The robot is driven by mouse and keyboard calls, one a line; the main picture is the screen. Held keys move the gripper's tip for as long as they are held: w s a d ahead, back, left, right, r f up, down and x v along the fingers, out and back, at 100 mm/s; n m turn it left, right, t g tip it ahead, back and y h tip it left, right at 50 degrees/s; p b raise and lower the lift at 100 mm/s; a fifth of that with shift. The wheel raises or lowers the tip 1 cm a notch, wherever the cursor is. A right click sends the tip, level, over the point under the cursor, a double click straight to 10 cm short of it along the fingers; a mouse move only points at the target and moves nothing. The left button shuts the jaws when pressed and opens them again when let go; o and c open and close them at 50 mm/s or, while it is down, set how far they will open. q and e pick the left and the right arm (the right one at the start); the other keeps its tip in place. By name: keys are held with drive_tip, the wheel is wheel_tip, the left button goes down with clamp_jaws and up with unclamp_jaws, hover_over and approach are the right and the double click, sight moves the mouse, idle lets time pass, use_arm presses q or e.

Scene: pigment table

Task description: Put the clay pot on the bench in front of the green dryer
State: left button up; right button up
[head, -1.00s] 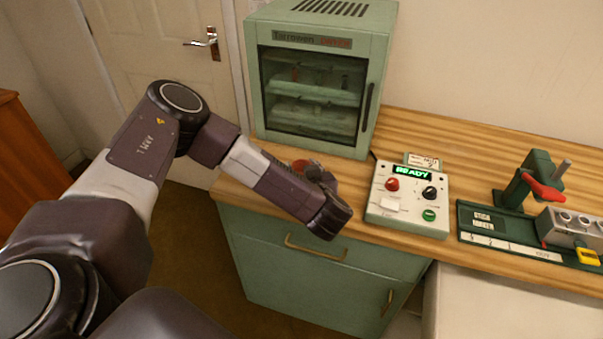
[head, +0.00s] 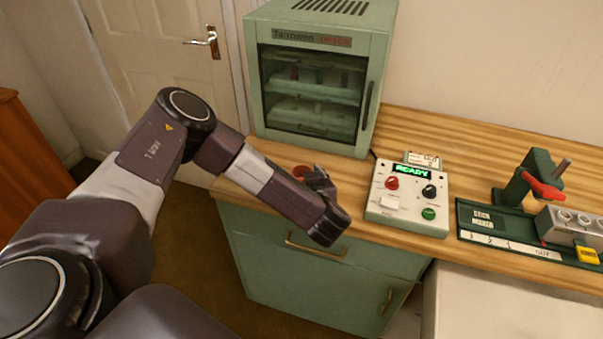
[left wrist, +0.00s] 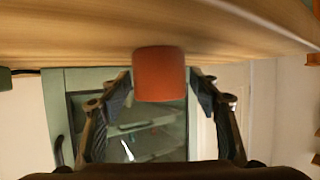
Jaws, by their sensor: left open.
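The clay pot (head: 302,171) is a small orange-red pot on the wooden bench, in front of the green dryer (head: 318,80). It is partly hidden behind my left arm in the head view. In the left wrist view, which is upside down, the clay pot (left wrist: 160,74) rests against the bench top. My left gripper (head: 321,181) is at the bench's front edge by the pot. Its fingers (left wrist: 162,90) are open, one on each side of the pot, with gaps showing. The dryer (left wrist: 70,78) shows behind the pot in the wrist view. My right gripper is not seen.
A control box (head: 408,198) with a lit READY display stands right of my left gripper. Further right is a green tray (head: 480,238) with a red-handled press (head: 541,186). A green cabinet (head: 325,270) is under the bench (head: 450,150). A door is at the back left.

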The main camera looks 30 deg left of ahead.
use_arm(q)
drive_tip(key=shift+s+d+r, duration=0.15)
drive_tip(key=shift+s+d, duration=0.05)
drive_tip(key=shift+d, duration=0.05)
drive_tip(key=b+v, duration=0.1)
drive_tip(key=v, duration=0.7)
drive_tip(key=shift+s+d+r+b, duration=0.15)
drive_tip(key=shift+s+d+b, duration=0.15)
drive_tip(key=shift+s+d+r+p, duration=0.25)
drive_tip(key=shift+d+r+p, duration=0.15)
drive_tip(key=shift+r+p, duration=0.1)
drive_tip(key=shift+s+d+r, duration=0.15)
drive_tip(key=shift+s+d, duration=0.2)
drive_tip(key=shift+s, duration=0.3)
